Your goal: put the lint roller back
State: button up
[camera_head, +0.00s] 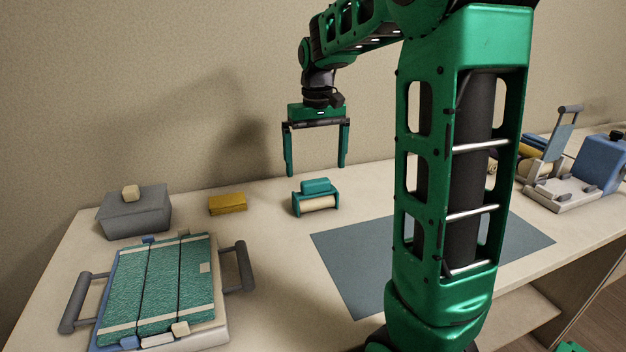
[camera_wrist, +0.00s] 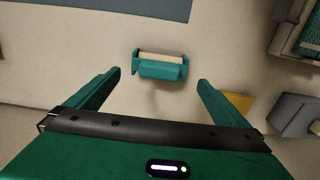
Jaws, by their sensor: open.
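The lint roller (camera_head: 316,198) is a small teal holder with a cream roll and a teal grip on top. It stands on the table left of the grey-blue mat (camera_head: 350,255). My gripper (camera_head: 316,172) is open and empty above it, fingers pointing down and apart, not touching it. In the wrist view the lint roller (camera_wrist: 160,65) lies between and beyond the two fingertips (camera_wrist: 157,76), its cream roll on the far side of the teal grip.
A yellow block (camera_head: 227,204) and a grey lidded box (camera_head: 134,214) stand left. A tray with teal padded panels (camera_head: 160,290) and grey handles is at front left. Blue and white equipment (camera_head: 597,165) stands at far right. My arm hides part of the mat.

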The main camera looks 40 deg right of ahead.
notch_tip(320, 180, up, 4)
jog(key=shift+s+f, duration=0.1)
jog(key=shift+f, duration=0.05)
jog(key=s+a+f+m, duration=0.1)
jog(key=s+f, duration=0.3)
jog(key=s, duration=0.5)
jog(key=s+a+f+m, duration=0.1)
jog(key=s+f, duration=0.2)
jog(key=s, duration=0.7)
jog(key=s+a+f+m, duration=0.1)
jog(key=s+f, duration=0.3)
jog(key=s, duration=0.5)
jog(key=shift+s+f, duration=0.15)
jog(key=shift+f, duration=0.15)
